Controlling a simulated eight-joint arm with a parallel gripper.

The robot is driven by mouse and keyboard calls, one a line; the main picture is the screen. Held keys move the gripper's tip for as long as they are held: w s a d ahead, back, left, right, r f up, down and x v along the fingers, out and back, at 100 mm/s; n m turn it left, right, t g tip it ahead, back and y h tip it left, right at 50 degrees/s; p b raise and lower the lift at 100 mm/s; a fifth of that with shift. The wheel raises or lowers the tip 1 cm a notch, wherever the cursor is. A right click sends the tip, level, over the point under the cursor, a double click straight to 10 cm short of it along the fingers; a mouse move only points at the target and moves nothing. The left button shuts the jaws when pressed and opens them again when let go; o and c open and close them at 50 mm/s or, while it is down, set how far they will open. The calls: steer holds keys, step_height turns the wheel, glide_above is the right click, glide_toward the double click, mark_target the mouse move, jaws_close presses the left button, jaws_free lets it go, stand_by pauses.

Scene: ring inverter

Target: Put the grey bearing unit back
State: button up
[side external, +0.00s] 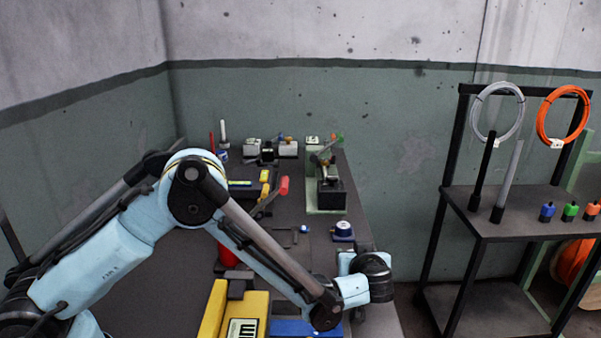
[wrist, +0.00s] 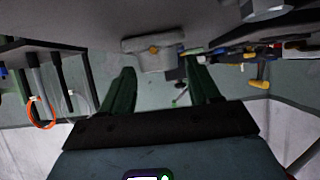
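The wrist view is upside down. In it, a light grey block with a small orange centre (wrist: 153,50) lies against the tabletop, ahead of my fingers; it looks like the grey bearing unit, but I cannot be sure. My gripper (wrist: 161,66) is open, its two dark green fingers wide apart with nothing held between them. The grey block appears beyond the fingertips, not gripped. In the side external view my arm reaches to the right edge of the table, and its fingers are hidden. I cannot pick out the bearing unit there.
A green-based press (side external: 327,194) stands at the table's back right, with a blue and white round part (side external: 343,230) in front. Yellow blocks (side external: 247,308) are near the front. A black shelf rack (side external: 525,212) with rods and cable coils stands to the right.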

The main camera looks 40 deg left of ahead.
steer(key=shift+o, duration=0.8)
steer(key=shift+r, duration=0.15)
steer(key=v, duration=1.2)
steer(key=s+a+r+m+g+h, duration=0.1)
steer(key=s+a+r+m+h, duration=0.1)
steer(key=s+a, duration=0.1)
steer(key=s+a+r+m+g+h, duration=0.1)
steer(key=s+a+r+m+h, duration=0.1)
steer(key=a, duration=0.4)
steer(key=s+a+r+m+h, duration=0.1)
steer(key=s+a+r+m, duration=0.1)
steer(key=a, duration=0.3)
steer(key=shift+s+a+r+g+h, duration=0.15)
steer(key=shift+s+g+h, duration=0.25)
steer(key=shift+s, duration=0.4)
steer(key=s+a+m+t+h, duration=0.1)
steer(key=s+a+m+h, duration=0.1)
steer(key=s, duration=0.4)
steer(key=shift+s+a+m+h, duration=0.3)
steer(key=shift+m+h, duration=0.1)
steer(key=shift+m, duration=0.1)
